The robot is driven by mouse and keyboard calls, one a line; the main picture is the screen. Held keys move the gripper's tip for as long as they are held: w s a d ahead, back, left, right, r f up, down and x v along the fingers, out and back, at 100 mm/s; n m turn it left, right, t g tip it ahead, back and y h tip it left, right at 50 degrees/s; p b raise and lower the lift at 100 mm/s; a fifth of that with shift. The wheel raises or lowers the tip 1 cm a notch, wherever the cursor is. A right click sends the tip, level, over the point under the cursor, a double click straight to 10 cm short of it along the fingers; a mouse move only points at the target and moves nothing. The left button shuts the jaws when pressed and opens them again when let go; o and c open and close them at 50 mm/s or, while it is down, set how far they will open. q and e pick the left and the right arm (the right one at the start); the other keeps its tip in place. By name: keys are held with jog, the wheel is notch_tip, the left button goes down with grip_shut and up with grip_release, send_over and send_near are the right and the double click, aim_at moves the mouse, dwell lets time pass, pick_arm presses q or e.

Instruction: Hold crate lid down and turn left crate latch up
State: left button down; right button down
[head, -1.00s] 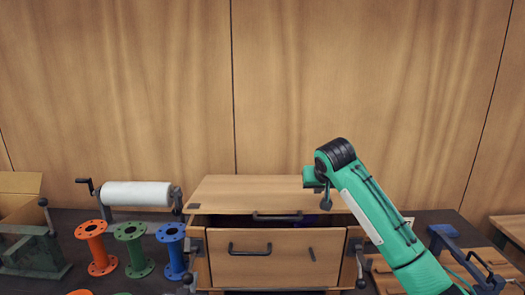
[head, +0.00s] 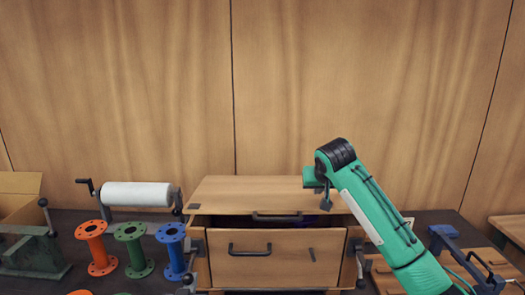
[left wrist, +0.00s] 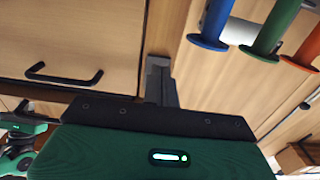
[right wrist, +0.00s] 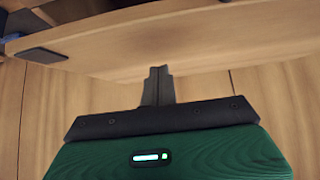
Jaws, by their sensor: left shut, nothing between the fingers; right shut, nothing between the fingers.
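The wooden crate (head: 290,268) stands at the middle of the bench. Its lid (head: 240,190) lies over the top, with a dark gap showing beneath its front edge. The left latch (head: 189,281) is a dark lever at the crate's left front corner, hanging low. My left gripper (left wrist: 160,62) is shut and empty at the crate's left front edge; its fingers hide what lies behind them. My right gripper (right wrist: 158,70) is shut and empty, its tips at the lid's edge in the right wrist view; I cannot tell whether they touch it.
A right latch (head: 360,268) hangs at the crate's other corner. Orange (head: 97,247), green (head: 134,250) and blue (head: 173,251) flanged pipes stand left of the crate, close to my left gripper. A white roll (head: 137,194) is behind them. A blue clamp-like tool (head: 455,250) is at right.

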aim_at(186, 282)
jog(key=shift+f, duration=0.3)
dwell(0.4)
pick_arm(q)
jog(key=shift+s, duration=0.1)
pick_arm(e)
jog(key=shift+s+f, duration=0.1)
jog(key=shift+f, duration=2.2)
pick_arm(q)
jog(key=shift+r, duration=0.1)
jog(key=shift+w+r, duration=0.2)
jog(key=shift+r, duration=1.4)
jog(key=shift+w+r, duration=0.15)
jog(key=shift+r, duration=1.45)
jog(key=shift+s+f, duration=0.4)
jog(key=shift+s, duration=0.75)
jog(key=shift+s+f, duration=0.35)
jog(key=shift+s, duration=0.85)
jog(key=shift+s+f, duration=0.4)
jog(key=shift+s, duration=0.75)
